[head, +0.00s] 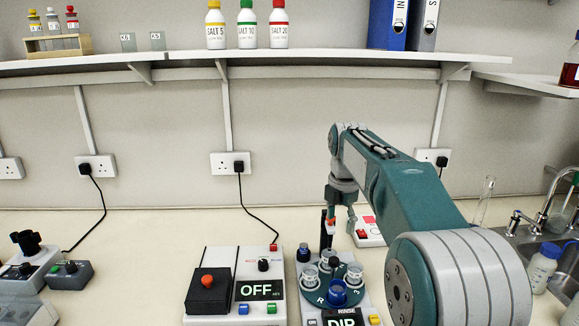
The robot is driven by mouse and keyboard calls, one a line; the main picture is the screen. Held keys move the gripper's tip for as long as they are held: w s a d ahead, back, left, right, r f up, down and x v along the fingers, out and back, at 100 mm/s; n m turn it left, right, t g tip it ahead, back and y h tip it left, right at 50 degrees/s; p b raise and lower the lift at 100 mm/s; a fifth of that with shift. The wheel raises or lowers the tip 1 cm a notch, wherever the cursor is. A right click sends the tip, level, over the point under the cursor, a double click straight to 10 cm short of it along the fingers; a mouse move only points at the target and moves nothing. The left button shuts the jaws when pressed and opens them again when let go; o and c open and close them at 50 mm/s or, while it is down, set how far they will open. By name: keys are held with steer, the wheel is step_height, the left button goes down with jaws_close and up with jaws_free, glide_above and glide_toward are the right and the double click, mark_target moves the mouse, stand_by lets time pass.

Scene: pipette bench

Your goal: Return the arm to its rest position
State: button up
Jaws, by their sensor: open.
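My gripper (340,212) hangs at the end of my teal and grey arm, pointing down above the bench right of centre. It is open, and I see nothing held in it. An orange-red and white part (331,227) shows right by the fingers; I cannot tell whether it touches them. Below the gripper stands the dip station (309,306), with a round teal plate carrying several small cups, one of them blue (337,291). My arm hides part of the bench to the right of this station.
A device reading OFF (222,260) stands left of the dip station. Black-knobbed devices (68,274) are at far left. A shelf (300,56) with bottles and binders runs along the wall. A sink (555,262) and white bottle (541,266) are at right. Bench behind the OFF device is mostly clear.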

steer(key=s+r+m+t, duration=0.3)
steer(key=s+m, duration=0.9)
steer(key=s, duration=0.5)
steer(key=s+f+m+t, duration=0.1)
steer(key=s+f+m, duration=0.2)
steer(key=s+m, duration=0.3)
steer(key=s+f+m+t, duration=0.1)
steer(key=s+f+m, duration=0.3)
steer(key=s+m, duration=0.2)
steer(key=shift+s, duration=1.25)
